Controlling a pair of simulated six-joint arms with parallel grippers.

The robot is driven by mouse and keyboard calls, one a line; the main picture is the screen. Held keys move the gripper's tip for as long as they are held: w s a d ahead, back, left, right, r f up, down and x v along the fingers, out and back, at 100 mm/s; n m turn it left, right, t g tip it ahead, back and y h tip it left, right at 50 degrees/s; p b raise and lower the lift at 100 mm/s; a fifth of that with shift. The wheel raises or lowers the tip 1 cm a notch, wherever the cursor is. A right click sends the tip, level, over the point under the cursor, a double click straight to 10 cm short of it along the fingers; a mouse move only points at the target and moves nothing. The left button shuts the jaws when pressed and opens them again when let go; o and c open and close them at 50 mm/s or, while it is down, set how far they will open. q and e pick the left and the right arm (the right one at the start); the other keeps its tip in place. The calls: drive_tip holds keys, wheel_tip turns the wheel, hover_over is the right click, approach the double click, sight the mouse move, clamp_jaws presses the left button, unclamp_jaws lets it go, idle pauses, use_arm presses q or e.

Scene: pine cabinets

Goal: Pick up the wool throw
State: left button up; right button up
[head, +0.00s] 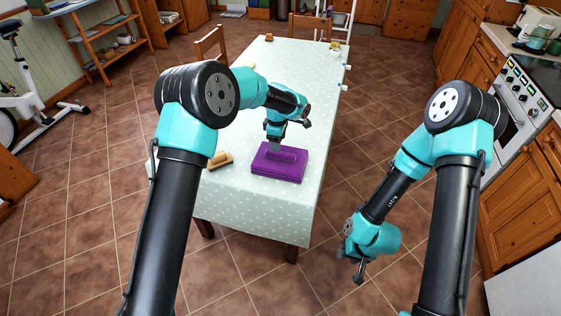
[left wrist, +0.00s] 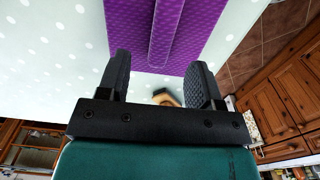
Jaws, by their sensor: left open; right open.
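The wool throw (head: 281,171) is a folded purple bundle with pale dots, lying flat on the table near its front edge. It also shows in the left wrist view (left wrist: 183,40), with a raised fold running along it. My left gripper (head: 277,147) is over the back part of the throw, pointing down. In the left wrist view its two fingers (left wrist: 160,80) are apart with nothing between them, one toward each side of the raised fold. I cannot tell whether they touch the cloth. My right gripper (head: 358,272) is open and empty, off the table's right side above the floor.
The table (head: 235,200) has a pale dotted cloth. A tan wooden object (head: 220,160) lies left of the throw. Small items, including a yellowish one (head: 336,48), stand at the far end. Chairs (head: 210,43) stand around; a stove (head: 520,95) is at right.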

sight(280, 159)
use_arm(q)
drive_tip(key=shift+f, duration=0.55)
drive_tip(key=shift+f, duration=0.1)
wheel_tip(280, 159, down, 5)
drive_tip(key=shift+s, duration=0.15)
drive_tip(key=shift+c, duration=0.4)
clamp_jaws()
idle(0.4)
drive_tip(key=shift+r, duration=0.2)
